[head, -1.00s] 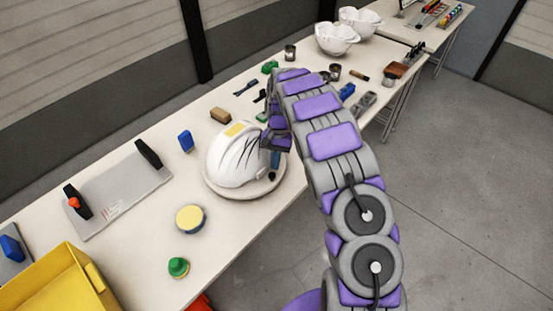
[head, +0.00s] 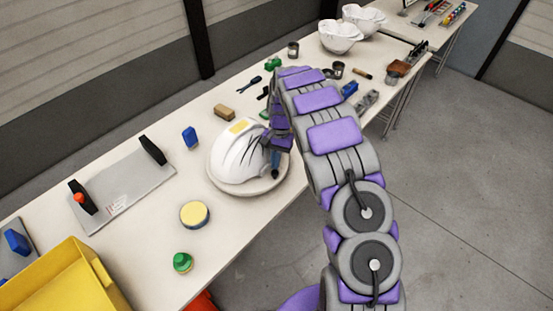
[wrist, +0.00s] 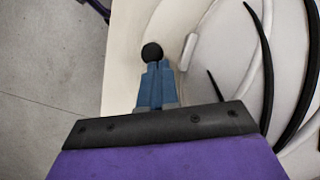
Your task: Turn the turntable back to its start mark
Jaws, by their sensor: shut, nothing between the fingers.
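A white helmet shell (head: 238,160) with black stripes and a yellow patch sits on the round pale turntable (head: 250,190). My gripper (head: 276,165) is low at the helmet's right side, over the turntable's edge. In the wrist view my gripper (wrist: 154,68) has its blue fingers together and empty. A round black knob (wrist: 152,52) shows right at the fingertips; whether they touch it I cannot tell. The helmet (wrist: 235,70) fills the right of the wrist view. A small light grey strip (wrist: 188,51) lies beside the fingers. I cannot make out a start mark.
A yellow bin (head: 65,280), a green-topped jar (head: 182,262), a yellow-topped round tin (head: 194,214) and a grey plate with black handles (head: 122,190) lie to the left. A brown block (head: 224,112) and a blue item (head: 190,137) lie behind. White shells (head: 341,36) stand at the far end.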

